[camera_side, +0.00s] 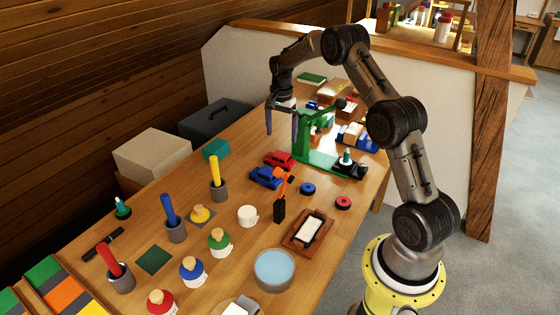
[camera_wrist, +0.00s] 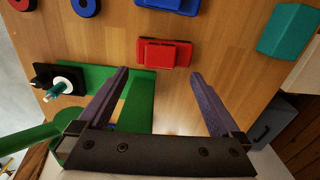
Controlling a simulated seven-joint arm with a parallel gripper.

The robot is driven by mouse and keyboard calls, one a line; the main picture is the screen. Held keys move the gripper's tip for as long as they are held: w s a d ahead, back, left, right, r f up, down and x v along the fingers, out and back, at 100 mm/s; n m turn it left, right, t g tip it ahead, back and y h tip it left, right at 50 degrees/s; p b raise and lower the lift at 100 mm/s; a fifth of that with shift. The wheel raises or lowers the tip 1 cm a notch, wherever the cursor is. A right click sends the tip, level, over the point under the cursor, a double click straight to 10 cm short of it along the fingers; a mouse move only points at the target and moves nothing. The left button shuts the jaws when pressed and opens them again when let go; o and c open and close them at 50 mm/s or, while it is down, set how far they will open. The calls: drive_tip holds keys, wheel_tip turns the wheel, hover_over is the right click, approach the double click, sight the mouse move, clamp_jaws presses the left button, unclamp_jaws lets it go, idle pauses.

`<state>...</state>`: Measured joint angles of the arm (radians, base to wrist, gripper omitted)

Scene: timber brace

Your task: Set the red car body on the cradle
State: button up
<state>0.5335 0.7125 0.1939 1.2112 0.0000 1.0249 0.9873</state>
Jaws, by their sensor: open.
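The red car body (camera_side: 280,159) lies on the wooden table, between the blue car body (camera_side: 266,177) and the foot of a green stand. In the wrist view the red car body (camera_wrist: 163,53) lies just beyond my fingertips, near the middle, with the blue one (camera_wrist: 168,5) at the top edge. My gripper (camera_side: 281,138) is open and empty above the table, fingers pointing down; it also shows in the wrist view (camera_wrist: 160,73). The green stand (camera_side: 307,150) is right of my gripper. I cannot tell which part is the cradle.
A black block with a teal peg (camera_side: 348,167) sits at the green stand's base. A teal block (camera_side: 216,150) lies left of the cars. Blue (camera_side: 308,188) and red (camera_side: 343,202) rings, an orange-topped tool (camera_side: 280,205) and several coloured pegs in holders stand nearer the front.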

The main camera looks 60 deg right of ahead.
sight(281, 154)
drive_tip(key=shift+d+f, duration=0.1)
drive_tip(key=shift+f, duration=4.25)
drive_tip(key=c, duration=1.4)
drive_tip(key=shift+r, duration=0.1)
